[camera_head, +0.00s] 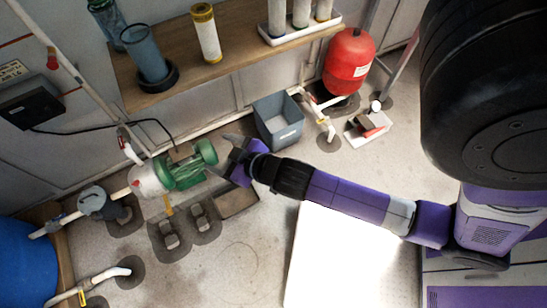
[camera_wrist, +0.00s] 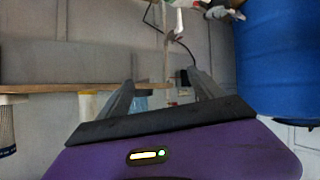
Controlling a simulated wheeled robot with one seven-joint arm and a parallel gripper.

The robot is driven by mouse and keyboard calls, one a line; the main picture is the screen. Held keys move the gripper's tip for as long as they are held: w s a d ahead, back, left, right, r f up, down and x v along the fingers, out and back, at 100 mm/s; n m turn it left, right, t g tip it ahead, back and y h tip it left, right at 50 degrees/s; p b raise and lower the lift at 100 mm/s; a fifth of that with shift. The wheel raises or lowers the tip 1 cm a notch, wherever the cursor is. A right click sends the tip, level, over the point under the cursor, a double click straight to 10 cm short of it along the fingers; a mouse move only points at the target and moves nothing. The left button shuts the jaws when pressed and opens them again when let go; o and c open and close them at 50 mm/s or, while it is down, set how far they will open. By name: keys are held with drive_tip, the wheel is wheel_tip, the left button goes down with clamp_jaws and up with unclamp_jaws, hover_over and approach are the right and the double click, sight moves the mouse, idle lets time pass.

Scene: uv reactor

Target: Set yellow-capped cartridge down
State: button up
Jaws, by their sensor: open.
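The yellow-capped cartridge (camera_head: 207,36), a white cylinder with yellow ends, stands upright on the wooden shelf (camera_head: 180,72). Nothing holds it. My gripper (camera_head: 222,156) is open and empty, below and in front of the shelf, beside the green pump, well apart from the cartridge. In the wrist view the two fingers (camera_wrist: 164,85) stand spread, with nothing between them but background. A whitish cylinder with a yellow band (camera_wrist: 92,105) shows left of the fingers at the shelf edge; it looks like the same cartridge.
A clear blue-grey vessel in a dark ring (camera_head: 148,55) stands left of the cartridge. A white tray (camera_head: 300,32) with several white cartridges is to its right. Below are a green pump (camera_head: 188,168), a grey bin (camera_head: 278,122) and a red tank (camera_head: 348,62). Bare shelf lies between these things.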

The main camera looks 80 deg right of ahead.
drive_tip(key=s+a+r+n+t+y, duration=0.2)
drive_tip(key=s+a+r+t+y, duration=0.1)
drive_tip(key=s+a+r, duration=1)
drive_tip(key=s+r+y, duration=0.1)
drive_tip(key=s, duration=0.2)
drive_tip(key=shift+s+r+t+y, duration=0.25)
drive_tip(key=shift+s+t+y, duration=0.05)
